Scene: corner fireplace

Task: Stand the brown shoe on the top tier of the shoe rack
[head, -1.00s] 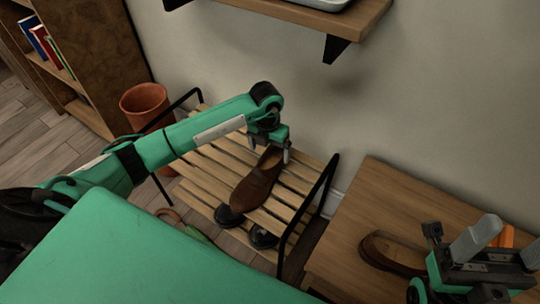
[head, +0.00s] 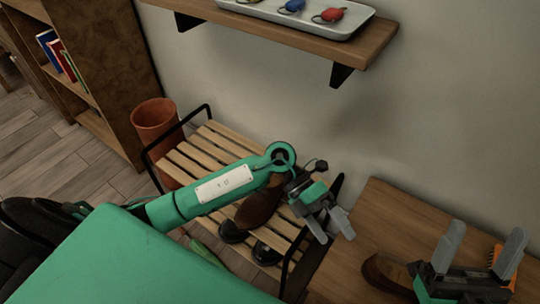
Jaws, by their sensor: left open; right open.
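A brown shoe (head: 258,207) rests on the slatted top tier of the shoe rack (head: 203,165), near its right end; my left forearm and wrist hide part of it. My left gripper (head: 329,227) is open and empty, to the right of that shoe and by the rack's right end. A second brown shoe (head: 384,273) lies on the wooden bench at the right, partly hidden by my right gripper. My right gripper (head: 483,247) is open, with its fingers pointing up, above the bench just right of that second shoe.
The wooden bench (head: 400,215) is clear behind the second shoe, with an orange brush (head: 497,258) at right. A wall shelf (head: 355,50) holds a tray (head: 305,18). A terracotta pot (head: 154,120) stands left of the rack.

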